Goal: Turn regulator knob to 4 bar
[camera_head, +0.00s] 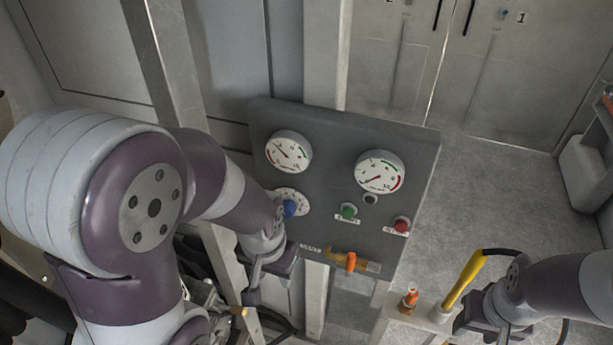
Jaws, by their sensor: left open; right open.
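The regulator knob (290,207) is blue and sits on a white round dial (300,198) at the left of the grey panel. My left gripper (250,296) is below and left of the knob, its fingers pointing down, apart from the knob as far as I can tell. It is open and looks empty. The left gauge (288,152) is above the knob and the right gauge (380,172) is beside it; their numbers are too small to read surely. My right gripper (468,318) is at the lower right, open, close to a yellow handle (466,279); contact is unclear.
The panel (333,180) also bears a green button (348,211), a red button (401,224) and an orange valve lever (351,262). An orange fitting (409,298) stands on a ledge near the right gripper. Grey floor (490,190) is open behind the panel.

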